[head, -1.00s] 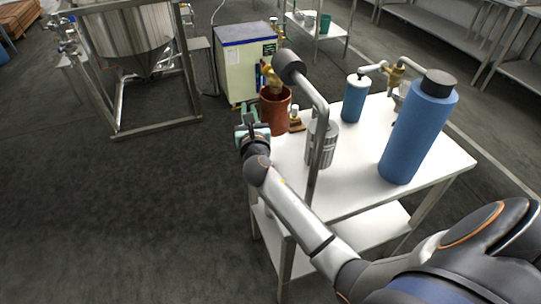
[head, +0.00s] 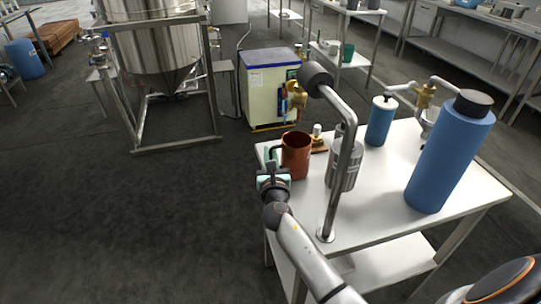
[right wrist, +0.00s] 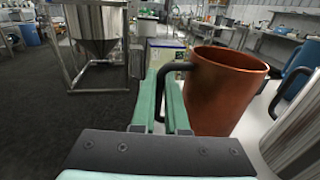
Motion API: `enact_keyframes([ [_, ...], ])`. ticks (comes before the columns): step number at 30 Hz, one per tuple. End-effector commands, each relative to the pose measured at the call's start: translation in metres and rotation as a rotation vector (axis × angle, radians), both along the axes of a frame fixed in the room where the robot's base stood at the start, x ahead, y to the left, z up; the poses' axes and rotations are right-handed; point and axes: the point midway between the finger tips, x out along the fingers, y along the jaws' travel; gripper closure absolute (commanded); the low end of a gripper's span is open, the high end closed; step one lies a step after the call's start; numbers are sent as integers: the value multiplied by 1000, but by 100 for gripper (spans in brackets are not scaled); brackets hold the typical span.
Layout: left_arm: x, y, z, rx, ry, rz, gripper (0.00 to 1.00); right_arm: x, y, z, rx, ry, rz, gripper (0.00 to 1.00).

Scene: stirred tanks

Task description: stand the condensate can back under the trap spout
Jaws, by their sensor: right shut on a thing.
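The condensate can (head: 296,158) is a copper-coloured open mug with a dark side handle, upright at the table's far left corner. The brass trap spout (head: 297,97) hangs from the bent grey pipe, above the can's rim in the head view with a clear gap between them. My right gripper (head: 271,170) is at the can's left side. In the right wrist view its green fingers (right wrist: 163,105) are shut on the dark handle (right wrist: 160,82), with the can (right wrist: 222,92) just right of them. I cannot tell whether the can's base touches the tabletop. My left gripper is out of view.
The white table (head: 380,180) also bears a steel cylinder (head: 345,165), a small brass-based fitting (head: 317,138), a short blue bottle (head: 380,122) and a tall blue cylinder (head: 448,155). The pipe post (head: 340,185) stands near my right forearm.

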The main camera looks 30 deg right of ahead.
Motion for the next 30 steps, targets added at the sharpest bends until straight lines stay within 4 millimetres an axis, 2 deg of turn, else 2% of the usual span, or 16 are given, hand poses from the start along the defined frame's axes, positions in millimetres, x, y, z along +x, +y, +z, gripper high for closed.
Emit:
enact_keyframes([
  [4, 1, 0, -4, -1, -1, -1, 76, 0, 0, -5, -3, -1, 1, 100],
  [5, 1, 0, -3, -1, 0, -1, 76, 0, 0, -4, -1, 0, 0, 86],
  [12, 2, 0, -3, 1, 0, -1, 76, 0, 0, -4, -1, 0, 0, 59],
  [19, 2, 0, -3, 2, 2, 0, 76, 0, 0, -3, 0, 0, 0, 59],
  [23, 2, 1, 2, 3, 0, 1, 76, 0, 0, 4, 1, 0, 0, 59],
  [30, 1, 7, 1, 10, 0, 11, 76, -37, 17, 0, 0, 2, 1, 59],
])
